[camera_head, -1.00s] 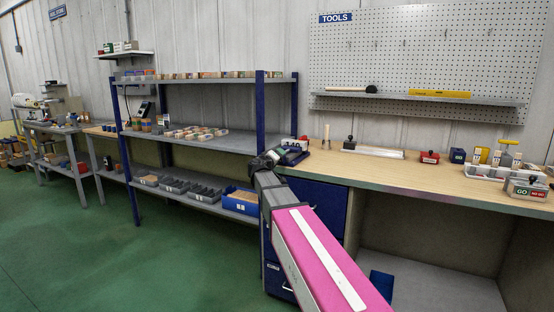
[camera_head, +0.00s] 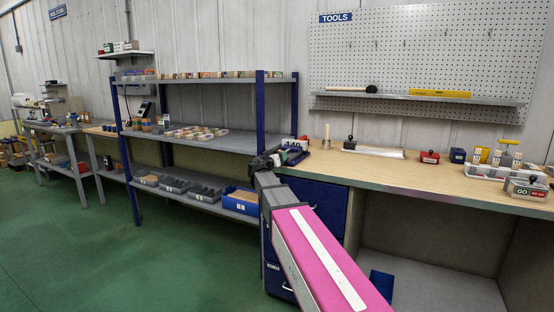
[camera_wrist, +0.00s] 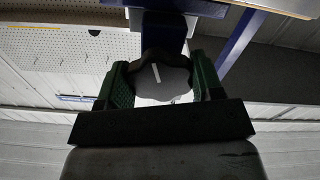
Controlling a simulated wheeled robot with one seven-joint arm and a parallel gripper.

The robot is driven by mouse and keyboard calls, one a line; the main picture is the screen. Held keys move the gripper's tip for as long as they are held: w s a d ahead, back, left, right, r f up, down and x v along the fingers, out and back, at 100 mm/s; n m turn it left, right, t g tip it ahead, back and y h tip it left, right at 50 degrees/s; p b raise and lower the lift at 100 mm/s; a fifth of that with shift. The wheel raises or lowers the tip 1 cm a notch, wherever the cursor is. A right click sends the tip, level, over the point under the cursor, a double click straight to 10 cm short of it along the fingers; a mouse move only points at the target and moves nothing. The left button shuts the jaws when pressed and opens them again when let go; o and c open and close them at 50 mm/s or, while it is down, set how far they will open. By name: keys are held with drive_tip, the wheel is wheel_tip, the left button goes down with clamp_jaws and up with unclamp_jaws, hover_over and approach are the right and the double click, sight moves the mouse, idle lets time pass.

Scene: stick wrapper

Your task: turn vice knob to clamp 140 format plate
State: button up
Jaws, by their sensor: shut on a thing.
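The vice knob (camera_wrist: 160,78) is dark and lobed with a white mark across its face. In the wrist view it sits between the two green fingers of my gripper (camera_wrist: 163,76), which is shut on it. The blue vice (camera_wrist: 164,30) shows behind the knob. In the head view my gripper (camera_head: 268,161) is at the left end of the workbench, beside the dark blue vice (camera_head: 293,155), and hides the knob. A small white and red piece (camera_head: 293,142), perhaps the 140 format plate, shows at the vice; its label is not readable and I cannot tell how it is seated.
A shelf rack (camera_head: 235,145) with bins stands close on the left. The green floor (camera_head: 90,265) is clear.

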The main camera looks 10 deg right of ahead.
drive_tip(key=shift+s+f, duration=0.1)
idle(0.3)
drive_tip(key=o, duration=0.9)
drive_tip(key=v, duration=1)
drive_tip(key=shift+s+a, duration=0.2)
drive_tip(key=shift+s, duration=0.1)
drive_tip(key=s+d+f+g+y, duration=0.1)
drive_tip(key=s+d+f+g, duration=0.25)
drive_tip(key=f, duration=0.45)
drive_tip(key=s+d+f+n+g+y, duration=0.1)
drive_tip(key=s+d+f+g, duration=0.2)
drive_tip(key=s+f, duration=0.35)
drive_tip(key=s+d+f+g+y, duration=0.2)
drive_tip(key=d+f+g, duration=0.1)
drive_tip(key=f, duration=0.7)
drive_tip(key=s+a+f+n+g+y, duration=0.1)
drive_tip(key=s+f+y, duration=0.1)
drive_tip(key=s+f, duration=0.2)
drive_tip(key=s+f+n+g+y, duration=0.1)
drive_tip(key=s+f+g+y, duration=0.1)
drive_tip(key=s+f, duration=0.3)
drive_tip(key=s+a+f+g+y, duration=0.1)
drive_tip(key=s+f+g+y, duration=0.1)
drive_tip(key=s+f, duration=0.2)
drive_tip(key=shift+s+a+f+n+y, duration=0.1)
drive_tip(key=shift+s+a+n+y, duration=0.1)
drive_tip(key=shift+s, duration=0.45)
drive_tip(key=shift+s+a+f+n+y, duration=0.1)
drive_tip(key=shift+s+f+n, duration=0.1)
drive_tip(key=shift+s, duration=0.45)
